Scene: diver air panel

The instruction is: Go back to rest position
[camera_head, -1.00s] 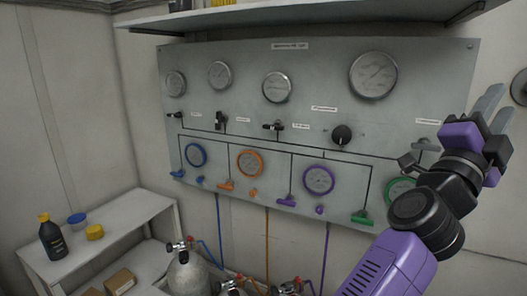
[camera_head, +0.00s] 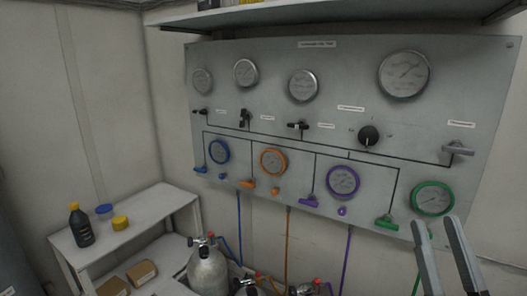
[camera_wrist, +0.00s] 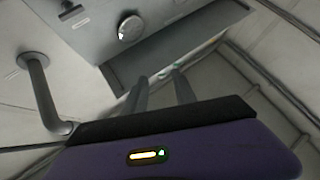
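My gripper (camera_head: 442,258) shows at the lower right of the head view, with only its two grey fingers in the picture. The fingers stand apart with a gap between them and nothing held. They are in front of the panel's lower right corner, below the green-rimmed gauge (camera_head: 433,198). In the wrist view the two fingers (camera_wrist: 160,92) point up toward the scene, also apart and empty. The grey air panel (camera_head: 330,120) fills the middle of the head view. A grey lever handle (camera_head: 458,149) sits on its right side.
A white shelf unit (camera_head: 150,215) at the left bears a black bottle and blue and yellow items. Gas cylinders (camera_head: 207,270) stand below the panel. A shelf (camera_head: 330,15) juts out above it. A pipe handle (camera_wrist: 38,90) shows at the left in the wrist view.

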